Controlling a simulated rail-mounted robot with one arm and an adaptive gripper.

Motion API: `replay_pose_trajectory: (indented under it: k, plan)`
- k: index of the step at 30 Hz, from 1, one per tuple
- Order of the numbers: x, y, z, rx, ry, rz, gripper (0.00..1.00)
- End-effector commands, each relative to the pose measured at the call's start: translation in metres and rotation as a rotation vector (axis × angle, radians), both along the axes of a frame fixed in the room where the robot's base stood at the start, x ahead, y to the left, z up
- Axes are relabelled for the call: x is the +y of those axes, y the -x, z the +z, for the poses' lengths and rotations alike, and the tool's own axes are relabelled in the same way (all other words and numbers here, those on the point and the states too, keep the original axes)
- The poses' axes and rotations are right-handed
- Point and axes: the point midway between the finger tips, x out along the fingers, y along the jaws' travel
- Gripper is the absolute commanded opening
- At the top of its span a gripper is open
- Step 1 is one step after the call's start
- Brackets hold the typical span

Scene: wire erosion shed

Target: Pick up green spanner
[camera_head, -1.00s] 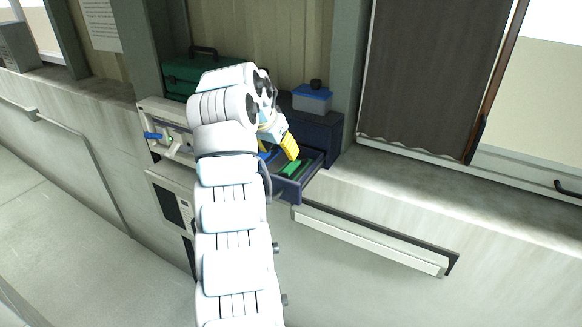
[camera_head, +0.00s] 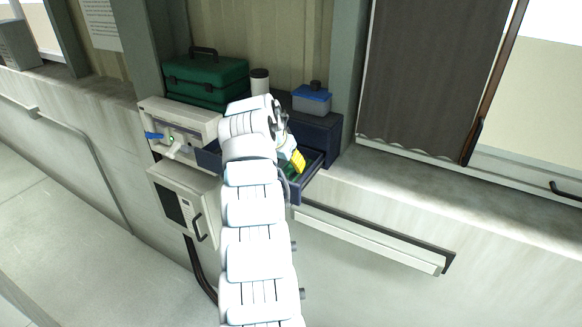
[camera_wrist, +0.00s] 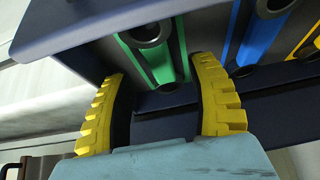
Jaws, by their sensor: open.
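The green spanner (camera_wrist: 160,65) lies in an open dark blue drawer (camera_head: 301,190). In the wrist view it is at the upper middle, with a dark ring end. My gripper (camera_wrist: 160,72) is open, with one yellow finger on each side of the spanner in the picture. I cannot tell whether the fingers touch it. In the head view my gripper (camera_head: 298,161) is at the drawer, and my arm and gripper hide most of its contents. A blue spanner (camera_wrist: 258,38) and a yellow one (camera_wrist: 307,45), partly cut off, lie to the right in the wrist view.
The drawer belongs to a dark blue cabinet (camera_head: 319,133) with a blue-lidded box (camera_head: 312,100) on top. A green toolbox (camera_head: 206,80) and a pale control panel (camera_head: 180,128) stand to the left. The ledge (camera_head: 420,180) to the right is clear.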

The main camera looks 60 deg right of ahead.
Motion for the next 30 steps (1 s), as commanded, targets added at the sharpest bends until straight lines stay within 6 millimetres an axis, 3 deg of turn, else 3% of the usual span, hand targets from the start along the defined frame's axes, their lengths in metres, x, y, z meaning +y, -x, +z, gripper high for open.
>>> replay_pose_trajectory:
  k: [6, 14, 15, 21, 30]
  plan:
    - [-0.012, 0.000, -0.019, 0.002, -0.003, 0.000, 0.59]
    - [-0.013, 0.000, -0.022, 0.000, -0.001, 0.000, 0.59]
    - [-0.013, 0.000, -0.022, 0.000, -0.001, 0.000, 0.56]
    - [-0.013, 0.000, -0.022, 0.000, -0.001, 0.000, 0.00]
    - [-0.013, 0.000, -0.023, 0.001, -0.002, 0.000, 0.00]
